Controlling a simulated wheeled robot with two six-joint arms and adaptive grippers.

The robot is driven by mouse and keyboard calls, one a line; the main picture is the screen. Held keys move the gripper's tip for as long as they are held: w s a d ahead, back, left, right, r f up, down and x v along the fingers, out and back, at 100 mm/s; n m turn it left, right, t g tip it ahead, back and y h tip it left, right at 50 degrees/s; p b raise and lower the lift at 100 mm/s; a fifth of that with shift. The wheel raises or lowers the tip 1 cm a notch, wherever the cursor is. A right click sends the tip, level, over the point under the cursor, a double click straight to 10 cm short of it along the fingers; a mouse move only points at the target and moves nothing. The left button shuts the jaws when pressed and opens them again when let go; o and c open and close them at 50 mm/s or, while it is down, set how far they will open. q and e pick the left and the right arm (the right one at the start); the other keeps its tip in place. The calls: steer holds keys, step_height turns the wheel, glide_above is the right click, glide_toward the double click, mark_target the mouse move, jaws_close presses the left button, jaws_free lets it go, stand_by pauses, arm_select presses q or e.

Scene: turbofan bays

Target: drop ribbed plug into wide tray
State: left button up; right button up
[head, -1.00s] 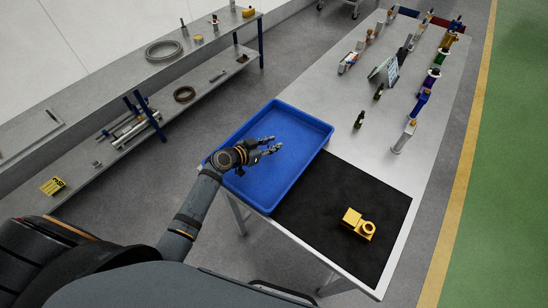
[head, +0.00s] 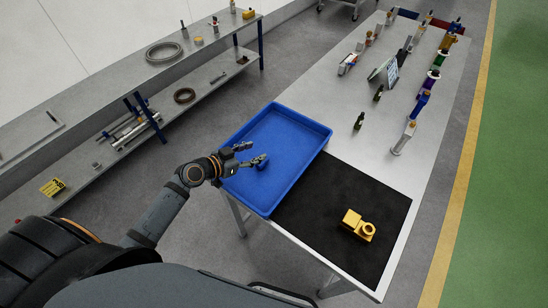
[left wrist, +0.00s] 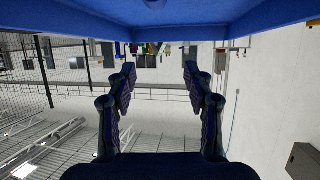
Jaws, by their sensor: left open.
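The wide tray (head: 296,178) is a blue, shallow, rectangular tray at the near left end of the table. My left gripper (head: 252,154) is over its left part, with the fingers spread and pointing right. A small dark blue piece (head: 262,160) shows by the lower fingertip in the tray; it may be the ribbed plug, but its ribs cannot be made out. In the left wrist view the two fingers (left wrist: 159,80) are apart with nothing between them, and the blue tray (left wrist: 220,20) fills the top. My right gripper is not in view.
A yellow part (head: 357,225) lies on the black mat (head: 310,205) right of the tray. Several small parts and a standing panel (head: 384,72) occupy the table's far end. A grey shelf unit (head: 100,90) stands at left across the floor.

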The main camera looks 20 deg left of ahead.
arm_select(q)
steer(key=shift+v, duration=1.4)
